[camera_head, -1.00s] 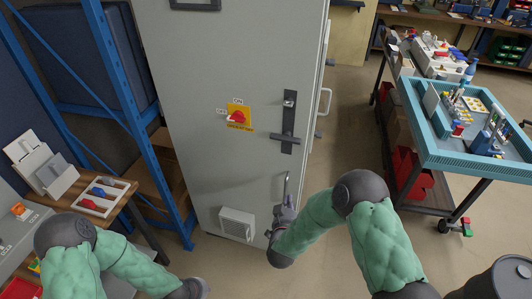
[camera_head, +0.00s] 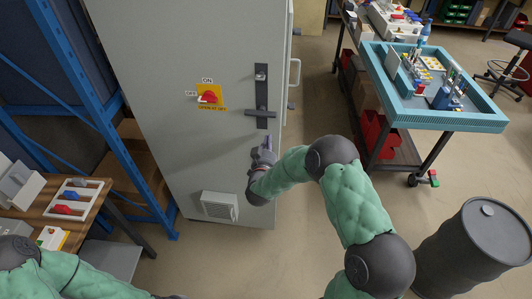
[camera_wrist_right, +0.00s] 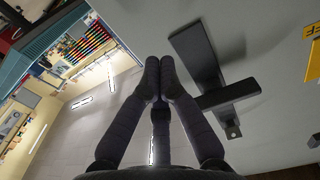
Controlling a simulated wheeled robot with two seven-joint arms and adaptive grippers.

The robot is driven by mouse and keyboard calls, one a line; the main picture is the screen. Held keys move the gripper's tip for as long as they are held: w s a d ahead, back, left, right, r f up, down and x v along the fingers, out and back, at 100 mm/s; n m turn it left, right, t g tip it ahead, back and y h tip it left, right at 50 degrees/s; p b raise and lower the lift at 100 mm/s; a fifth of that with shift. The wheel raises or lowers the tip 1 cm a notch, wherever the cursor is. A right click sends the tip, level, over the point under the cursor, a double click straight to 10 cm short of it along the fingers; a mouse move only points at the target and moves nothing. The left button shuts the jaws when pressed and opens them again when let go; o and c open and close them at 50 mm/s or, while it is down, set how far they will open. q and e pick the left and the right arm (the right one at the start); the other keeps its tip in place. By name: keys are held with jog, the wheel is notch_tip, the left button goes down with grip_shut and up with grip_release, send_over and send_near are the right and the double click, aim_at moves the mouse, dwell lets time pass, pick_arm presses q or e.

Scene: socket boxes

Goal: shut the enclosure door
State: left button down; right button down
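The enclosure door (camera_head: 170,60) is a tall grey panel in the middle of the head view. Whether the door stands ajar is hard to tell. My right gripper (camera_head: 267,143) is in front of the door, just below the lever. In the right wrist view its fingertips (camera_wrist_right: 160,65) meet with nothing between them, and the black handle (camera_wrist_right: 215,75) is close beside them. My left gripper is out of view.
A blue-rimmed cart (camera_head: 440,123) stands at the right, with a black barrel (camera_head: 478,245) in front of it. A blue rack (camera_head: 110,80) and a wooden bench (camera_head: 95,213) are at the left. Bare floor lies between door and cart.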

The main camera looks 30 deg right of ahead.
aim_at(271, 129)
jog(key=shift+b+x, duration=0.3)
jog(key=shift+x, duration=1.6)
jog(key=shift+d, duration=0.1)
